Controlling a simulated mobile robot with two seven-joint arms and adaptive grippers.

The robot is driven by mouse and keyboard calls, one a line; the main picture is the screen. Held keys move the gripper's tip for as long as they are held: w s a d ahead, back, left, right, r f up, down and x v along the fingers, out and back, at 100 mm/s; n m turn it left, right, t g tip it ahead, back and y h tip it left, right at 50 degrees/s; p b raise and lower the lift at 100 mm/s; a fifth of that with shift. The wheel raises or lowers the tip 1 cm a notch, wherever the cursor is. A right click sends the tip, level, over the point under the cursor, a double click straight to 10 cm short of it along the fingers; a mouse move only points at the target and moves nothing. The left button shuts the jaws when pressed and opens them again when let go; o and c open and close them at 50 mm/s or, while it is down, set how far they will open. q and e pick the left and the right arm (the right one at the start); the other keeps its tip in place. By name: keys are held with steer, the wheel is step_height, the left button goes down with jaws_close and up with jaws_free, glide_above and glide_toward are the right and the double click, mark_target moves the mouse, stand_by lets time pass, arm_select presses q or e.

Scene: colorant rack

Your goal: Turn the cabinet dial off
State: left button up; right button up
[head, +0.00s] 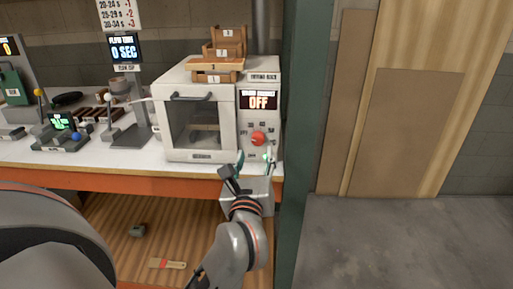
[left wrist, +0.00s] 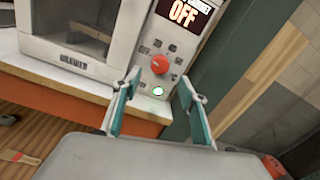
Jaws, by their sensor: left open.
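The cabinet (head: 203,112) is a white box with a glass door, standing on the bench. Its red dial (head: 258,138) is on the right-hand panel, below a display (head: 259,100) that reads OFF. In the left wrist view the red dial (left wrist: 160,64) shows clearly, with small marks around it and a lit button (left wrist: 158,91) below. My left gripper (head: 254,162) is open and empty, below and in front of the dial, apart from it. In the left wrist view the left gripper's teal fingers (left wrist: 158,92) are spread below the dial. My right gripper is not seen.
Wooden trays (head: 217,72) are stacked on the cabinet. A green post (head: 304,120) stands just right of the bench. Scales and a flow cup stand (head: 124,135) are to the left. A brush (head: 167,264) lies on the lower wooden surface.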

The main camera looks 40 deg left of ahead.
arm_select(q)
steer(key=shift+v, duration=2.4)
